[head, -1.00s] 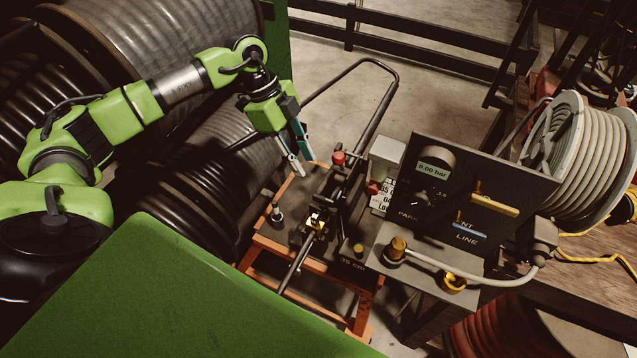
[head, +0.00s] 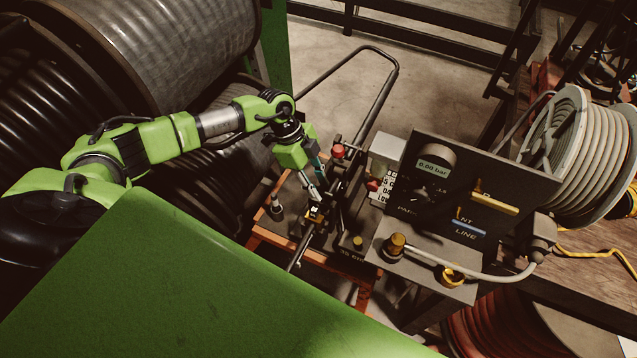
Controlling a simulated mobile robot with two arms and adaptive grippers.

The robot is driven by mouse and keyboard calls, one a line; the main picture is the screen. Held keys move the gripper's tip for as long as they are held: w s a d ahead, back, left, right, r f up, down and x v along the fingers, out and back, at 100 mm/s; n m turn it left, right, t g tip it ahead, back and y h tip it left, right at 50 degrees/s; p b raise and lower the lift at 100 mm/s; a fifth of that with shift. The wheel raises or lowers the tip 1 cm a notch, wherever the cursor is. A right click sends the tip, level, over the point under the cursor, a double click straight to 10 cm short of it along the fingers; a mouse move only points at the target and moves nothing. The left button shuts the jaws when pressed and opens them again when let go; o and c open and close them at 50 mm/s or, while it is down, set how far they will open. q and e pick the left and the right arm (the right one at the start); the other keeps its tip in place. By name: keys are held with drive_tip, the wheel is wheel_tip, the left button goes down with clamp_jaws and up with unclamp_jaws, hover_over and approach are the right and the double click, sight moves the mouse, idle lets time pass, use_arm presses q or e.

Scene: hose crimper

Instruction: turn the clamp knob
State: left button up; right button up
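A red round knob (head: 338,151) stands on the crimper just right of the gripper body. A dark upright knob (head: 276,203) stands at the bench's left side. No label shows which one is the clamp knob. My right gripper is out of view.
An orange-framed bench (head: 272,242) carries the crimper. A dark panel with a gauge reading 0.00 bar (head: 435,168) stands to the right. A long black handle (head: 385,90) rises behind. Large hose reels (head: 190,40) crowd the left. A green surface (head: 180,290) fills the front.

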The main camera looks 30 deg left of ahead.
use_arm(q)
drive_tip(key=shift+d+f, duration=0.2)
drive_tip(key=shift+f, duration=0.2)
clamp_jaws()
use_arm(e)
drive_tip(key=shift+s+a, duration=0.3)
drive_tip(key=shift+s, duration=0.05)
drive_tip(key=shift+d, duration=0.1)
